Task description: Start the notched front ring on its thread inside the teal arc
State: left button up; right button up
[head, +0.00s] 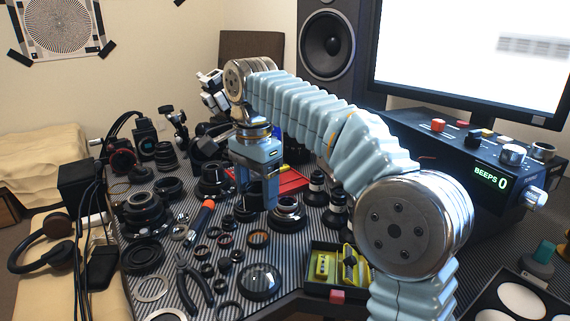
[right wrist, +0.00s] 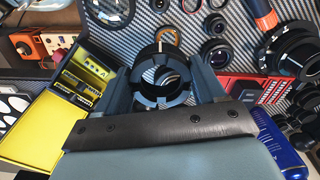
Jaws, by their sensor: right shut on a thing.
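My right gripper (head: 271,204) points down over the workbench, beside a lens barrel with a bright metal rim (head: 288,212). In the right wrist view its two grey fingers (right wrist: 168,88) are shut on the notched front ring (right wrist: 162,100), a black ring with square notches around its edge. A black cylindrical part (right wrist: 165,48) shows just beyond the ring, and something round and silvery shows through the opening. I cannot tell whether the ring touches the part below. I cannot make out the teal arc in either view. My left gripper is not in view.
Several loose rings and lens parts cover the striped mat, with pliers (head: 190,280) and a glass dome (head: 260,282) in front. A yellow-lined box (head: 338,270) stands right of them. A red tray (head: 292,181) lies behind the gripper. The beeper console (head: 450,150) stands at the right.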

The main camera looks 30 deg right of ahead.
aim_at(286, 198)
jog(key=w+d+m, duration=0.1)
jog(key=d+m, duration=0.2)
jog(key=m, duration=0.2)
jog(key=w+d+m, duration=0.2)
jog(key=m, duration=0.3)
jog(key=w+d+m, duration=0.1)
jog(key=d+m, duration=0.2)
jog(key=m, duration=0.1)
jog(key=shift+w+d+f+m+p, duration=0.15)
jog(key=shift+w+d+m+p, duration=0.15)
jog(key=shift+w+m+p, duration=0.1)
jog(key=shift+w+d+m, duration=0.15)
jog(key=shift+d+m, duration=0.3)
jog(key=shift+m, duration=0.35)
jog(key=shift+f, duration=0.5)
notch_tip(286, 198, down, 2)
jog(key=shift+f+b, duration=0.25)
jog(key=shift+b, duration=0.95)
jog(key=shift+f+b, duration=0.9)
jog(key=shift+f, duration=0.5)
jog(key=shift+f, duration=0.25)
jog(key=shift+r+p, duration=0.15)
jog(key=shift+p, duration=0.45)
jog(key=shift+f, duration=0.4)
